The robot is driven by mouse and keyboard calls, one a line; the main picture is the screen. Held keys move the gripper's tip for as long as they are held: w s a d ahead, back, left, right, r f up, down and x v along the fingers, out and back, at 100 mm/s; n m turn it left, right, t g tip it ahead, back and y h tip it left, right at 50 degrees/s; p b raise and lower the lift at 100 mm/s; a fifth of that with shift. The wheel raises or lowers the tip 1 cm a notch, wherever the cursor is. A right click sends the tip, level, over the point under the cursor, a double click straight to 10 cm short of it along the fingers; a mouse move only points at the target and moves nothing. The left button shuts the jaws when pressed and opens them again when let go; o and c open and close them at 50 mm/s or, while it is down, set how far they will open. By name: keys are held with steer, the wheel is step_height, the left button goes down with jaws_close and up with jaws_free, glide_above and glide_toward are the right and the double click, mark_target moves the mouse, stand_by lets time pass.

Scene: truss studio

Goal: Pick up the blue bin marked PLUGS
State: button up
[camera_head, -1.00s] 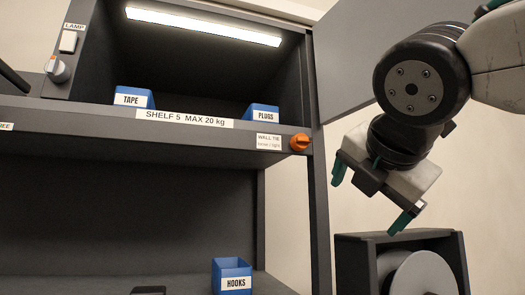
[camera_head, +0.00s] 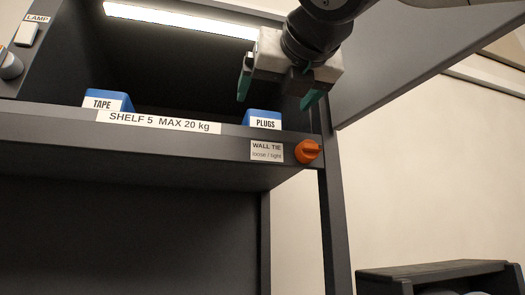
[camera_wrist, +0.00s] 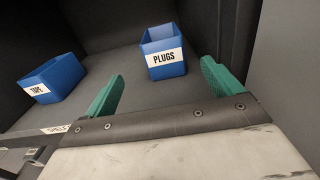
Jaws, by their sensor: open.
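The blue bin marked PLUGS (camera_head: 263,118) stands on the upper shelf near its right end, partly hidden behind the shelf's front edge in the head view. In the wrist view the PLUGS bin (camera_wrist: 165,62) is upright and open-topped, with its white label facing me. My gripper (camera_head: 275,92) is open and empty, just above the PLUGS bin in the head view. In the wrist view the green fingers of my gripper (camera_wrist: 160,90) are spread wide, and the bin lies beyond them, apart from them.
A blue TAPE bin (camera_head: 107,98) stands on the same shelf to the left; it also shows in the wrist view (camera_wrist: 55,78). The shelf's front edge (camera_head: 180,140) carries an orange WALL TIE knob (camera_head: 307,151). A dark side wall (camera_wrist: 236,30) is close on the right.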

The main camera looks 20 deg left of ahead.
mark_target(263, 118)
steer(key=x, duration=0.7)
steer(key=shift+r, duration=0.15)
steer(key=x, duration=0.5)
steer(key=shift+w+d, duration=0.1)
steer(key=shift+w, duration=0.15)
steer(key=c, duration=1.1)
